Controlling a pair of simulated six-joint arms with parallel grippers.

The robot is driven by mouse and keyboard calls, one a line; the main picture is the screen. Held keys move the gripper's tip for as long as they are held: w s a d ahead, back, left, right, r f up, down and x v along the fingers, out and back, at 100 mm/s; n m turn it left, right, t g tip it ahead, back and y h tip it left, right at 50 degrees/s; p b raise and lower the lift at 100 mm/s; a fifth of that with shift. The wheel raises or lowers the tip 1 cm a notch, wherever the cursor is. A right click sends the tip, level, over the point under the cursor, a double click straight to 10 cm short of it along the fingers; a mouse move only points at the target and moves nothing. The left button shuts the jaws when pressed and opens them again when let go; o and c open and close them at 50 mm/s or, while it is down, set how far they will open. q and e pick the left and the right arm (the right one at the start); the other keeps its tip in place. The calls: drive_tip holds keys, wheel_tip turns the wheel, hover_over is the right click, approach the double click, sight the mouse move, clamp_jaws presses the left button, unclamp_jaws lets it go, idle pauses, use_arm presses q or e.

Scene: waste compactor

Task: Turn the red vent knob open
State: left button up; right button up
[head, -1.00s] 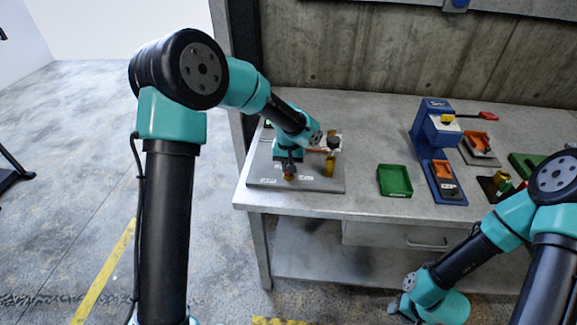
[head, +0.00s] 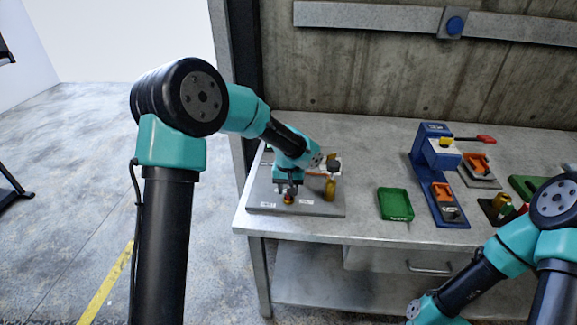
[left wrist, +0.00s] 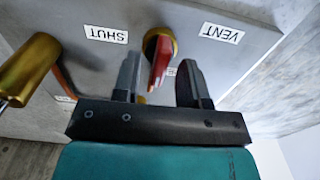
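The red vent knob (left wrist: 160,58) has a brass base and sits on a grey plate (left wrist: 203,72), between a SHUT label (left wrist: 106,35) and a VENT label (left wrist: 222,33). In the head view the knob (head: 288,199) shows small near the plate's front edge. My left gripper (left wrist: 157,72) is open, with one finger on each side of the knob. A gap shows between the fingers and the knob; whether either one touches it I cannot tell. My left gripper in the head view (head: 287,190) points down over the knob. My right gripper is out of view below the head picture.
A brass cylinder (head: 330,188) stands on the plate right of the knob. A green tray (head: 395,204) and a blue press (head: 435,170) stand further right on the bench. The bench top between plate and tray is clear.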

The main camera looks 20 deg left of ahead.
use_arm(q)
wheel_tip(320, 180, up, 17)
drive_tip(key=shift+f, duration=0.15)
idle(0.6)
